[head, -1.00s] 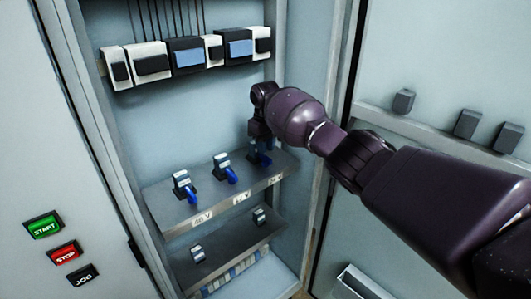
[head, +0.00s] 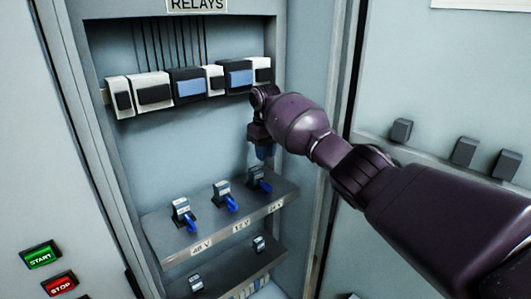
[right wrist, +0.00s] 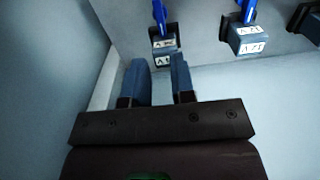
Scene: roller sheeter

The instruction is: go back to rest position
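My right gripper (head: 265,152) is inside the cabinet, above the rightmost switch (head: 259,180) on the upper shelf, and empty. In the right wrist view its two blue-grey fingers (right wrist: 159,62) stand apart with a gap between them. The rightmost switch (right wrist: 163,45), with a blue lever, lies just beyond the fingertips, apart from them. The middle switch (head: 224,195) and left switch (head: 183,214) also have blue levers. The shelf labels read 48 V, 12 V and one partly unclear. My left gripper is not in view.
A relay row (head: 188,85) runs along the cabinet's back above my gripper. A lower shelf (head: 225,275) holds small switches. The cabinet's right wall (head: 312,90) is close to my arm. START (head: 40,257) and STOP (head: 59,284) buttons are at left; grey blocks (head: 464,151) are at right.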

